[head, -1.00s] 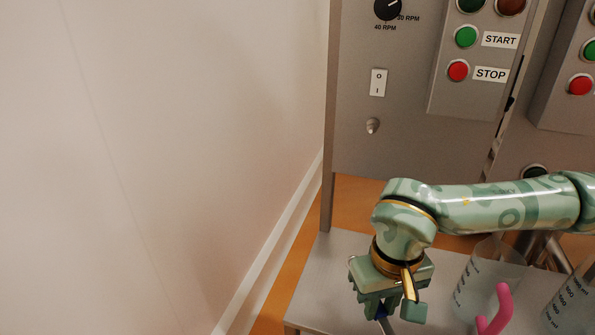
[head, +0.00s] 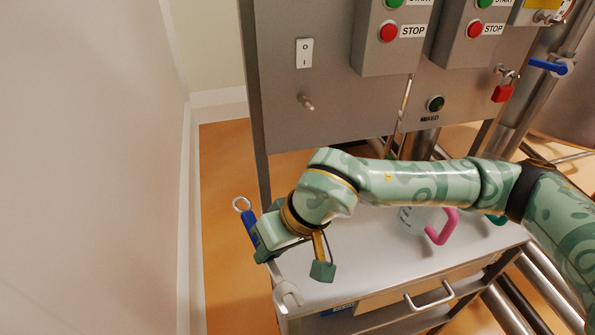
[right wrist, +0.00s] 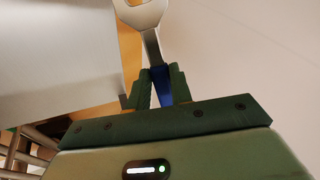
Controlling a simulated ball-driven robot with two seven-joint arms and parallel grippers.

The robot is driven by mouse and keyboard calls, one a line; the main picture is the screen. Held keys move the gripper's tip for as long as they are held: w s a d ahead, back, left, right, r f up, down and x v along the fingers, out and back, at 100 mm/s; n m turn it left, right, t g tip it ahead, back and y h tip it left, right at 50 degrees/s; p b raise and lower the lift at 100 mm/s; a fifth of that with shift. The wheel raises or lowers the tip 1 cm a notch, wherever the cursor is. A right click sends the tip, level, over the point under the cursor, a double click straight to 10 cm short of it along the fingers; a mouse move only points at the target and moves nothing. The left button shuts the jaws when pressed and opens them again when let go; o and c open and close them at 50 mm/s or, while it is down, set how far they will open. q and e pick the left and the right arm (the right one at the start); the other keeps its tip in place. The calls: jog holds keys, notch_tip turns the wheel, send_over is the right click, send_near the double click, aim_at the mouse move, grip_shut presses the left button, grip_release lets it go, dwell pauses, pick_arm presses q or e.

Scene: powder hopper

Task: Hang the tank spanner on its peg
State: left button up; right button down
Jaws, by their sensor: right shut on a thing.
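The tank spanner (head: 250,223) has a blue handle, a pale ring end at upper left and a grey open jaw at lower right. My right gripper (head: 262,240) is shut on its handle, with the spanner tilted near the steel worktop's left end. In the right wrist view, the open jaw (right wrist: 143,15) points up and the blue handle (right wrist: 160,88) sits between the fingers. The bare metal peg (head: 307,103) sticks out of the grey panel below a white rocker switch, above and right of the gripper. My left gripper is not in view.
The steel worktop (head: 350,262) has a drawer handle at its front. A clear jug with a pink handle (head: 440,228) stands behind my right forearm. A red padlock (head: 502,92) hangs at right. Open floor and a wall (head: 90,160) lie at left.

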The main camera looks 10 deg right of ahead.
jog(key=w+a+r+m+t+y+p, duration=0.25)
jog(key=a+r+t+y+p, duration=0.35)
jog(key=r, duration=0.4)
pick_arm(q)
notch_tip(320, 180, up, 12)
jog(key=p, duration=0.5)
pick_arm(e)
jog(key=w+d+m+t+h, duration=0.1)
jog(key=d+m+t, duration=0.5)
jog(key=d, duration=0.5)
pick_arm(q)
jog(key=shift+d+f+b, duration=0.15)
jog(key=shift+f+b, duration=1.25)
jog(key=shift+b, duration=0.1)
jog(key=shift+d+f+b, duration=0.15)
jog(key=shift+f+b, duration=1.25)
jog(key=shift+b, duration=0.1)
pick_arm(e)
jog(key=w+f+t, duration=0.1)
jog(key=w+f, duration=0.1)
jog(key=w, duration=0.8)
jog(key=shift+f+n, duration=0.3)
jog(key=shift+n, duration=0.15)
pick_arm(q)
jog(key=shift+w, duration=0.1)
pick_arm(e)
jog(key=shift+w, duration=0.1)
